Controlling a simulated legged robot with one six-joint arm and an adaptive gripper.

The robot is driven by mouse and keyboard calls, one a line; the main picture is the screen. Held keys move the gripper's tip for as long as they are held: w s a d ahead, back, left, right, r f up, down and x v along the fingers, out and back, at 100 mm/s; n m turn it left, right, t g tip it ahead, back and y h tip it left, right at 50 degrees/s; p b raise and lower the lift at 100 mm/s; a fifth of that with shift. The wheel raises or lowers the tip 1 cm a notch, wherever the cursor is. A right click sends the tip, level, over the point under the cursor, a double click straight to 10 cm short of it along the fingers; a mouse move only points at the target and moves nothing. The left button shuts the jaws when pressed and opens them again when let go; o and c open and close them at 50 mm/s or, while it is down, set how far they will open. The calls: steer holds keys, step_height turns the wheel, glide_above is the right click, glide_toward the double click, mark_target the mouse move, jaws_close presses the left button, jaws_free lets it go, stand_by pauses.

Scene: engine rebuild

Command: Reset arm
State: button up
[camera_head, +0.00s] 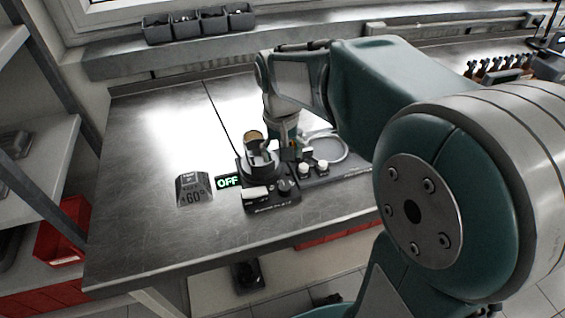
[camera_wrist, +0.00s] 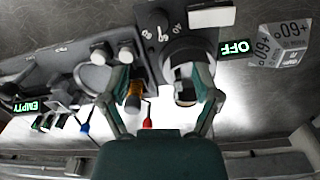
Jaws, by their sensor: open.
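My gripper (camera_wrist: 165,88) is open in the wrist view, its two fingers apart. A black device (camera_wrist: 155,35) with a numbered dial lies beyond the fingertips. Its round part, with a metal cylinder (camera_wrist: 186,88) in it, shows beside the right finger. An orange-and-black handle (camera_wrist: 134,97) shows beside the left finger; I cannot tell if they touch. I see nothing clearly held between the fingers. In the head view the black device (camera_head: 272,203) stands on the steel bench, with a tan ring (camera_head: 253,137) at its top. My arm hides most of the gripper there.
A lit OFF sign (camera_head: 228,181) and a +60° block (camera_head: 193,189) stand left of the device. A grey tray (camera_head: 340,169) with a looped hose is right of it. A lit EMPTY sign (camera_wrist: 27,106) shows in the wrist view. The bench's left part is clear.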

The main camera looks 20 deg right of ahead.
steer(key=shift+r, duration=0.1)
stand_by(0.4)
steer(key=s+r+n+t, duration=0.1)
steer(key=s+r+t, duration=0.1)
steer(key=s, duration=0.5)
steer(key=s+r+t, duration=0.2)
steer(key=s+t, duration=0.1)
steer(key=s, duration=0.5)
steer(key=shift+s+d+r+n+t, duration=0.15)
steer(key=shift+d+n+t, duration=0.15)
steer(key=shift+n, duration=0.1)
